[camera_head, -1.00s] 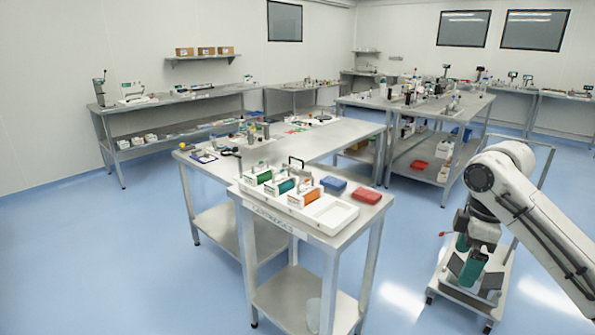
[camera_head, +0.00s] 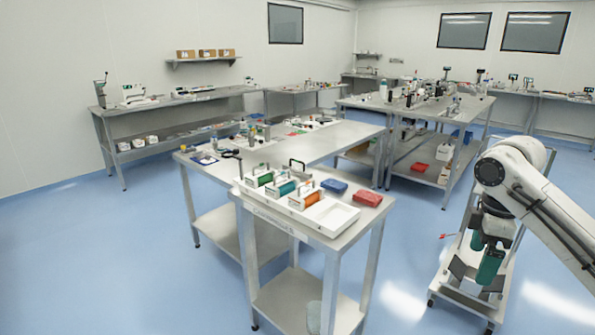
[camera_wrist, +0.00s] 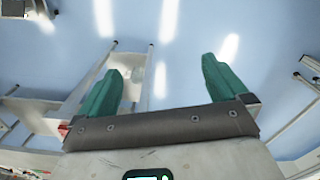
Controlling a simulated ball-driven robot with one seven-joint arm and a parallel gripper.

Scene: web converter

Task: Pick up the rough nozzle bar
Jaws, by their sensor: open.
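I cannot make out which thing is the rough nozzle bar; the small objects on the tables are too small to tell. My gripper (camera_head: 484,254) hangs at the right in the head view, over the floor and in front of a low wheeled cart. In the wrist view, its two green fingers stand wide apart with nothing between them (camera_wrist: 163,70). It is open and well clear of the work tables.
Cluttered benches stand behind. The wheeled cart (camera_head: 462,299) is beside my arm. Blue floor is clear between it and the near table.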

